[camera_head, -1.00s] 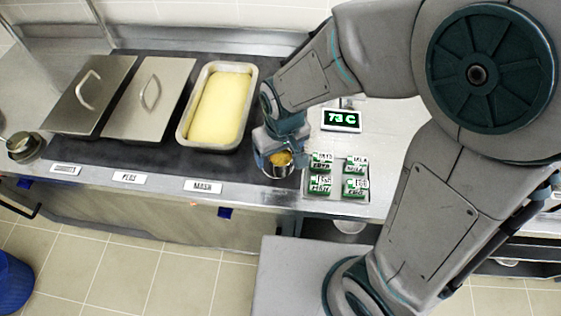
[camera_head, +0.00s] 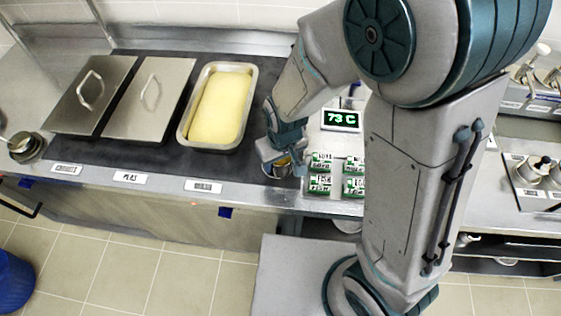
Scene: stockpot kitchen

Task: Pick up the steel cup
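A small steel cup (camera_head: 279,173) with yellow contents stands at the front edge of the dark counter mat, right of the tray of mash. My gripper (camera_head: 276,160) points down over the cup, its lower parts at the cup's rim. The gripper hides much of the cup. I cannot tell whether the fingers are closed on it or only around it.
The mash tray (camera_head: 219,105) is open beside two lidded pans (camera_head: 148,98). Green-and-white packs (camera_head: 337,175) sit close right of the cup. A display reading 73 C (camera_head: 341,119) stands behind them. More metal vessels (camera_head: 541,165) stand at far right.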

